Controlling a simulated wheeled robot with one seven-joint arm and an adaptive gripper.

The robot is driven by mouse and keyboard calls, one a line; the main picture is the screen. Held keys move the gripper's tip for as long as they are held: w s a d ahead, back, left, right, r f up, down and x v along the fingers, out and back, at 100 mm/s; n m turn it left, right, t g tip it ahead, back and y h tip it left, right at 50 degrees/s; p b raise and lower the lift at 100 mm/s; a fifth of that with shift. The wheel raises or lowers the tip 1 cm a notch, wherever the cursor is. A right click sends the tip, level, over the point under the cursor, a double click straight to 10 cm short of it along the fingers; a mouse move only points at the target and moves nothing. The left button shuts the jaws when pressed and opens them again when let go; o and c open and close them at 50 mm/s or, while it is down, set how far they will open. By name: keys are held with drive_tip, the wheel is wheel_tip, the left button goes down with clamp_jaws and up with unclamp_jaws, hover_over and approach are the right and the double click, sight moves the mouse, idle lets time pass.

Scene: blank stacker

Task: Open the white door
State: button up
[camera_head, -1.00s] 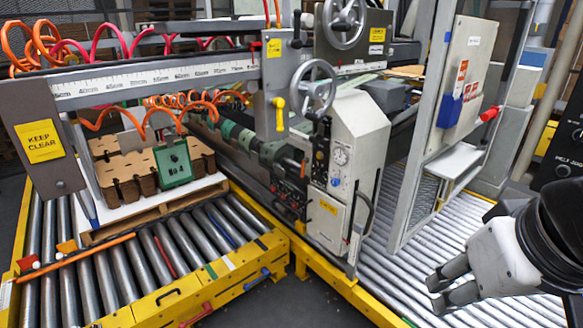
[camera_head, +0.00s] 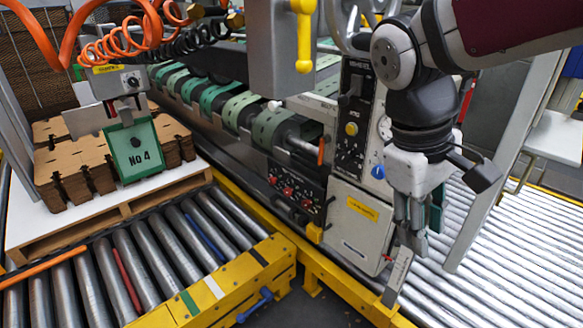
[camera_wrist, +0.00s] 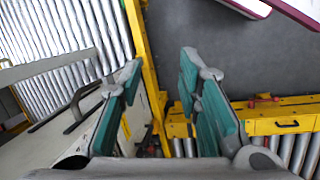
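The white door (camera_head: 352,230) is the lower front panel of the pale machine cabinet, with a yellow label near its top. It looks shut in the head view. My gripper (camera_head: 411,232) points down beside the door's right edge and covers part of that side. In the wrist view my gripper (camera_wrist: 160,68) is open, its teal-padded fingers well apart with nothing gripped. A dark curved handle (camera_wrist: 76,106) on a pale surface shows left of the left finger. I cannot tell whether the finger touches it.
A yellow frame (camera_head: 340,287) runs below the cabinet. Metal rollers (camera_head: 490,250) lie to the right, behind a grey post (camera_head: 497,185). At left, cardboard stacks (camera_head: 75,172) sit on a pallet by more rollers. Dark open floor (camera_wrist: 215,45) shows beyond the fingers.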

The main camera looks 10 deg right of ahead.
drive_tip(key=w+a+f+n+h+b, duration=0.1)
drive_tip(key=w+f+n+h+b, duration=0.25)
drive_tip(key=w+f, duration=0.55)
drive_tip(key=w+a+f+n+h+b, duration=0.2)
drive_tip(key=w+f+n+h, duration=0.3)
drive_tip(key=w, duration=0.6)
drive_tip(key=w+a+f+n+t+h+b, duration=0.1)
drive_tip(key=w+a+f+n+t+h, duration=0.1)
drive_tip(key=w+a+f+n+t, duration=0.45)
drive_tip(key=w+a+f+n+t+h+b, duration=0.1)
drive_tip(key=w+a+f+n+t+h, duration=0.2)
drive_tip(key=w+a+f, duration=0.65)
drive_tip(key=g+b, duration=0.1)
drive_tip(key=b, duration=0.2)
hover_over(324, 227)
drive_tip(key=f, duration=0.2)
drive_tip(key=shift+w+d+f+n, duration=0.1)
drive_tip(key=shift+w+f+n, duration=0.2)
drive_tip(key=shift+w+f, duration=0.1)
drive_tip(key=shift+c, duration=0.2)
clamp_jaws()
